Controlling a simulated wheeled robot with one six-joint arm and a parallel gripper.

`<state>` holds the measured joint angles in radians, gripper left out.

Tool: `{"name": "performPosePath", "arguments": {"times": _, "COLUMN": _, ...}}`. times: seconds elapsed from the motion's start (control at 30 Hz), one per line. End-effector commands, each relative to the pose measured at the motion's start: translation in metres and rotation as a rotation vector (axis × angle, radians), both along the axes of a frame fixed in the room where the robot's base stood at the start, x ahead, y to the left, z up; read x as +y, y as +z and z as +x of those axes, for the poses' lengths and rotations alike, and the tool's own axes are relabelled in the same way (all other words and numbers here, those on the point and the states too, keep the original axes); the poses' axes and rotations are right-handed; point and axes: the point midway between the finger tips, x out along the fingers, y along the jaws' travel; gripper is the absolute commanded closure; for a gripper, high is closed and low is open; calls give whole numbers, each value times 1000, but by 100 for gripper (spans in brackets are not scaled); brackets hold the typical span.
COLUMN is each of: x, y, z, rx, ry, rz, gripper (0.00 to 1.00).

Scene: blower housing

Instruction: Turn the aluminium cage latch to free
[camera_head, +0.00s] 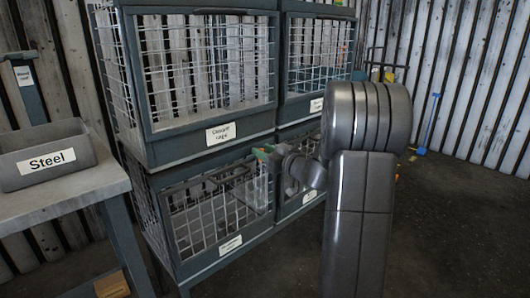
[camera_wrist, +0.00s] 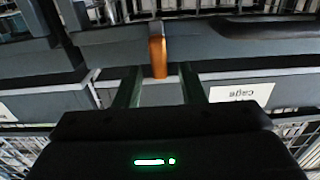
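An orange-brown latch (camera_wrist: 157,50) stands on a dark grey frame bar in the wrist view, upright in the picture. My gripper (camera_wrist: 160,70) is open, with one dark finger on each side of the latch's lower end. I cannot tell whether either finger touches it. In the head view my gripper (camera_head: 264,157) is at the front of the cage stack, near the lower-left cage (camera_head: 212,212). The latch cannot be made out there. The lower cage labels are too small to read.
The upper-left cage (camera_head: 205,70) is above my gripper, with another cage (camera_head: 318,55) to its right. A grey bin marked Steel (camera_head: 45,155) stands on a table at the left. Open floor (camera_head: 450,230) lies at the right.

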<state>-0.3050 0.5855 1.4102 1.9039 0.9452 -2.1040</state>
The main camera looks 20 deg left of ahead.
Motion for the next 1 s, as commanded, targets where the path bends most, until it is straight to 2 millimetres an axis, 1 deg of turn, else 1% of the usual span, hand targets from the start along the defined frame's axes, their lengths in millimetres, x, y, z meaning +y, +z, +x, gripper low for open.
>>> {"name": "performPosePath", "arguments": {"times": 0.17, "x": 0, "y": 0, "z": 0, "rx": 0, "ry": 0, "rz": 0, "gripper": 64}}
{"name": "performPosePath", "arguments": {"times": 0.2, "x": 0, "y": 0, "z": 0, "rx": 0, "ry": 0, "rz": 0, "gripper": 72}}
{"name": "performPosePath", "arguments": {"times": 0.27, "x": 0, "y": 0, "z": 0, "rx": 0, "ry": 0, "rz": 0, "gripper": 83}}
{"name": "performPosePath", "arguments": {"times": 0.3, "x": 0, "y": 0, "z": 0, "rx": 0, "ry": 0, "rz": 0, "gripper": 91}}
{"name": "performPosePath", "arguments": {"times": 0.33, "x": 0, "y": 0, "z": 0, "rx": 0, "ry": 0, "rz": 0, "gripper": 97}}
{"name": "performPosePath", "arguments": {"times": 0.37, "x": 0, "y": 0, "z": 0, "rx": 0, "ry": 0, "rz": 0, "gripper": 100}}
{"name": "performPosePath", "arguments": {"times": 0.73, "x": -1, "y": -2, "z": 0, "rx": 37, "ry": 0, "rz": 15, "gripper": 100}}
{"name": "performPosePath", "arguments": {"times": 1.0, "x": -1, "y": -4, "z": 2, "rx": 189, "ry": 0, "rz": 80, "gripper": 100}}
